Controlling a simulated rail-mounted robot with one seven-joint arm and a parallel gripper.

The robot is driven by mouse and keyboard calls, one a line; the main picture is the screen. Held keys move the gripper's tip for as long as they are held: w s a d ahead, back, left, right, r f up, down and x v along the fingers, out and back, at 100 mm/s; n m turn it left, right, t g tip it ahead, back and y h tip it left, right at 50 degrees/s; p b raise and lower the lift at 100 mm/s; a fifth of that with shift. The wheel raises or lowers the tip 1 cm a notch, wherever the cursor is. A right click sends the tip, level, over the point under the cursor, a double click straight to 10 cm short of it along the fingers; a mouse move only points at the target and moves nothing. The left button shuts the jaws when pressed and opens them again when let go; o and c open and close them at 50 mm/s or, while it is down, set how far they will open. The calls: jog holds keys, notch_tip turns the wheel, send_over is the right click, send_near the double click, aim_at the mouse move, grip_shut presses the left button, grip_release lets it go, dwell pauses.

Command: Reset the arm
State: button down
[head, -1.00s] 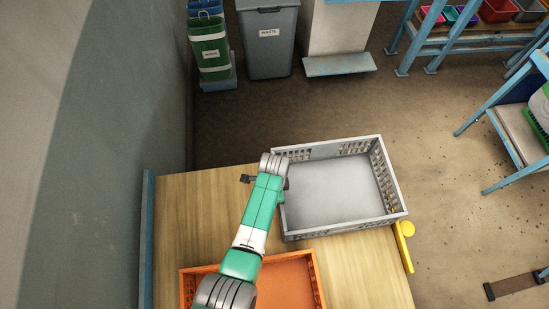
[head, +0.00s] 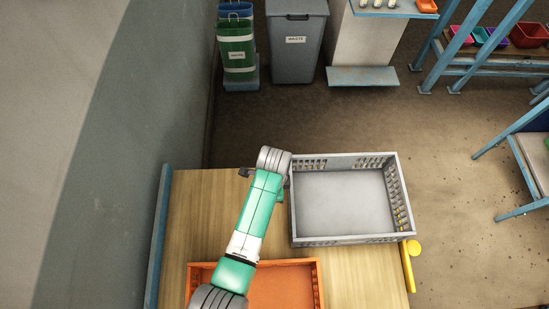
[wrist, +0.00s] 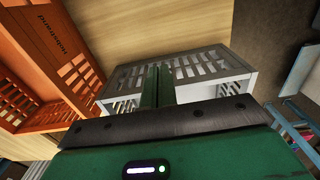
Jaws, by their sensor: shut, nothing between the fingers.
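My gripper shows in the wrist view (wrist: 158,86) as two green fingers pressed together with nothing between them. In the head view the arm hides most of it; only a small dark part shows left of the arm's far end, above the wooden table. The arm reaches from the bottom over the orange crate to the left side of the grey crate. No sacks are visible.
The grey crate (head: 340,200) stands empty at the table's far right. The orange crate (head: 285,288) is nearer; its visible part is empty. The wooden table (head: 200,215) is bare at left. A wall rises at left; waste bins (head: 295,45) stand beyond.

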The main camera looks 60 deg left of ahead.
jog(key=shift+r, duration=0.85)
jog(key=shift+w, duration=0.1)
